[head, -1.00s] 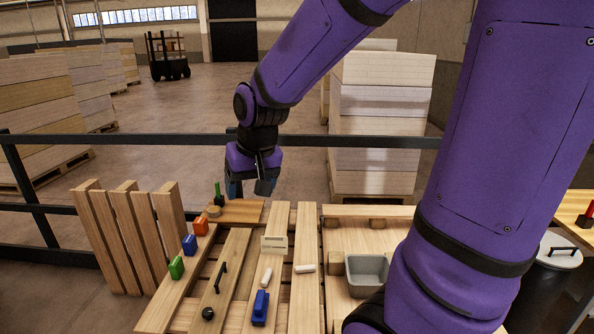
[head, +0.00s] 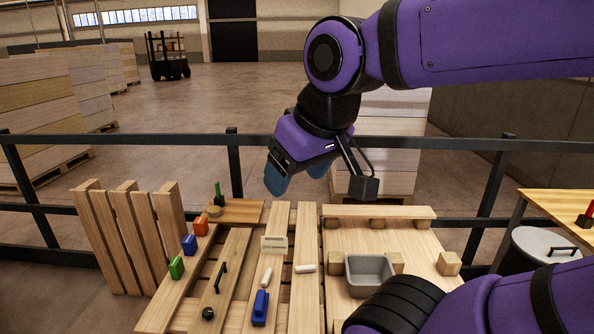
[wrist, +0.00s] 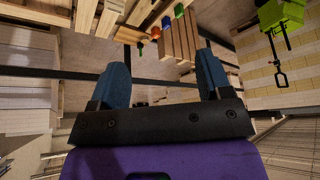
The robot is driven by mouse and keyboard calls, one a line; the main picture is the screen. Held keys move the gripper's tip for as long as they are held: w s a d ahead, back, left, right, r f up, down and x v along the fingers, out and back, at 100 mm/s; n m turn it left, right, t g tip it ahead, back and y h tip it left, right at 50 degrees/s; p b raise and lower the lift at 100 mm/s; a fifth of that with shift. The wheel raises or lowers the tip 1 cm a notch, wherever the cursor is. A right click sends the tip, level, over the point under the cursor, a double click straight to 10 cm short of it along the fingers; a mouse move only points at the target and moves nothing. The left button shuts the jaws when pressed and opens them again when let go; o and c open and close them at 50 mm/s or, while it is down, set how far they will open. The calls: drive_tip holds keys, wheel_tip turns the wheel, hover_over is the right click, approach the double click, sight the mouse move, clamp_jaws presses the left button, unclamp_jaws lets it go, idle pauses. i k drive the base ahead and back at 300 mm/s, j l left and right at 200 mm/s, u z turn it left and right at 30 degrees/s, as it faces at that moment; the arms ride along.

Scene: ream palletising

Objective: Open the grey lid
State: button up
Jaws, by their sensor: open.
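The grey lid (head: 532,243) is round and flat, with a black bar handle (head: 563,250) on top. It is at the far right of the head view and looks closed, lying level on a dark bin mostly hidden behind my arm. My gripper (head: 297,180) is open and empty, in the air above the back of the pallet worktop, well to the left of the lid. Its two blue fingers stand apart in the wrist view (wrist: 162,72). The lid cannot be made out in the wrist view.
The slatted worktop holds green (head: 177,267), blue (head: 189,244) and orange (head: 201,226) blocks, a blue object (head: 260,307), white pieces and a grey tray (head: 369,290). A wooden table (head: 560,206) stands behind the lid. A dark railing (head: 100,139) runs behind.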

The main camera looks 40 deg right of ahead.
sight(544, 246)
drive_tip(key=z, duration=2.9)
drive_tip(key=i+l+u, duration=0.3)
drive_tip(key=l+u, duration=0.15)
drive_tip(key=l, duration=0.2)
drive_tip(key=i+l+u, duration=0.2)
drive_tip(key=l, duration=0.15)
drive_tip(key=k+j, duration=0.05)
drive_tip(key=k, duration=0.05)
